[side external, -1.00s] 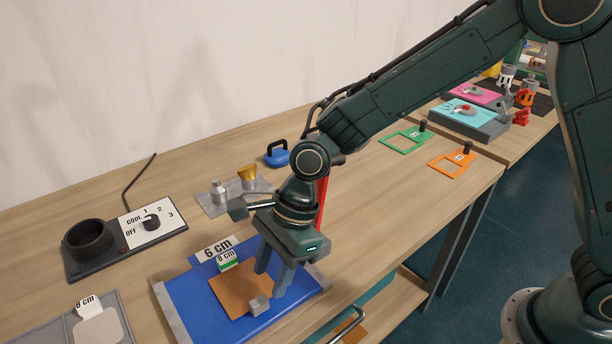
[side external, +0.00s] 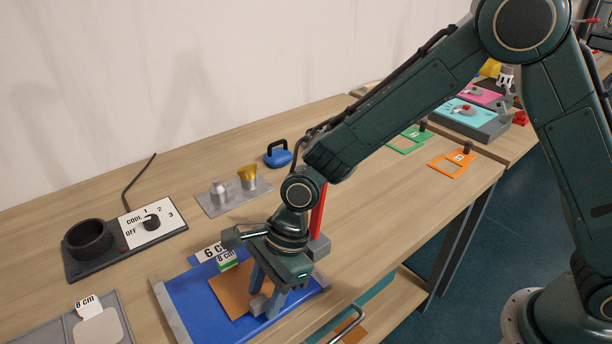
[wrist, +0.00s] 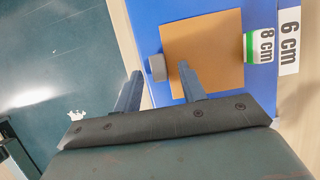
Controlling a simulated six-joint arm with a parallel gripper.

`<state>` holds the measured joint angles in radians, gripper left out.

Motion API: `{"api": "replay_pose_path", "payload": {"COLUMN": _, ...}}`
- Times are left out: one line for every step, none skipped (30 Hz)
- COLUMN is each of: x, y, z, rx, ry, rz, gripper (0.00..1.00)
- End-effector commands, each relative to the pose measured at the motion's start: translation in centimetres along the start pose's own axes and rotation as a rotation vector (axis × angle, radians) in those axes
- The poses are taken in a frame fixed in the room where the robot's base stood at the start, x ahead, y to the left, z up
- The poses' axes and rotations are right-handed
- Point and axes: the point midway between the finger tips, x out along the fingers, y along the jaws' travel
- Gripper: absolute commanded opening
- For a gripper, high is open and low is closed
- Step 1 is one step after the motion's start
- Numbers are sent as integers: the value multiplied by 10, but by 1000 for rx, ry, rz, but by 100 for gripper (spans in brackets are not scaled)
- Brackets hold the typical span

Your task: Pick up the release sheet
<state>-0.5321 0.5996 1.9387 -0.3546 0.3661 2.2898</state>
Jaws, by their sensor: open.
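A brown square sheet (side external: 228,293), which I take to be the release sheet, lies flat on a blue mat (side external: 188,300); it also shows in the wrist view (wrist: 216,50). A small grey block (wrist: 157,68) sits at the sheet's edge, and it shows in the side view (side external: 258,305) too. My gripper (side external: 266,298) points down low over the sheet's near-right part, open. In the wrist view its two fingers (wrist: 159,71) stand on either side of the grey block. The side view does not show clearly whether they touch it. The arm hides part of the sheet.
Labels "6 cm" (wrist: 289,40) and "8 cm" (wrist: 265,45) stand beside the sheet. A dial box (side external: 150,222) with a black cup (side external: 88,240) is to the left. The table's front edge is close.

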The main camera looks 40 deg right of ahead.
Motion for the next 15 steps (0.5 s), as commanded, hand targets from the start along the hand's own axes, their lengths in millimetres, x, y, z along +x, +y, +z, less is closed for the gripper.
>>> {"api": "replay_pose_path", "payload": {"x": 0, "y": 0, "z": 0, "rx": 0, "ry": 0, "rz": 0, "gripper": 41}}
{"api": "replay_pose_path", "payload": {"x": 0, "y": 0, "z": 0, "rx": 0, "ry": 0, "rz": 0, "gripper": 35}}
{"api": "replay_pose_path", "payload": {"x": 0, "y": 0, "z": 0, "rx": 0, "ry": 0, "rz": 0, "gripper": 27}}
{"api": "replay_pose_path", "payload": {"x": 0, "y": 0, "z": 0, "rx": 0, "ry": 0, "rz": 0, "gripper": 21}}
{"api": "replay_pose_path", "payload": {"x": 0, "y": 0, "z": 0, "rx": 0, "ry": 0, "rz": 0, "gripper": 15}}
{"api": "replay_pose_path", "payload": {"x": 0, "y": 0, "z": 0, "rx": 0, "ry": 0, "rz": 0, "gripper": 8}}
{"api": "replay_pose_path", "payload": {"x": 0, "y": 0, "z": 0, "rx": 0, "ry": 0, "rz": 0, "gripper": 2}}
{"api": "replay_pose_path", "payload": {"x": 0, "y": 0, "z": 0, "rx": 0, "ry": 0, "rz": 0, "gripper": 0}}
{"api": "replay_pose_path", "payload": {"x": 0, "y": 0, "z": 0, "rx": 0, "ry": 0, "rz": 0, "gripper": 0}}
{"api": "replay_pose_path", "payload": {"x": 0, "y": 0, "z": 0, "rx": 0, "ry": 0, "rz": 0, "gripper": 0}}
{"api": "replay_pose_path", "payload": {"x": 0, "y": 0, "z": 0, "rx": 0, "ry": 0, "rz": 0, "gripper": 0}}
{"api": "replay_pose_path", "payload": {"x": 0, "y": 0, "z": 0, "rx": 0, "ry": 0, "rz": 0, "gripper": 0}}
{"api": "replay_pose_path", "payload": {"x": 0, "y": 0, "z": 0, "rx": 0, "ry": 0, "rz": 0, "gripper": 0}}
{"api": "replay_pose_path", "payload": {"x": 0, "y": 0, "z": 0, "rx": 0, "ry": 0, "rz": 0, "gripper": 0}}
{"api": "replay_pose_path", "payload": {"x": 0, "y": 0, "z": 0, "rx": 0, "ry": 0, "rz": 0, "gripper": 0}}
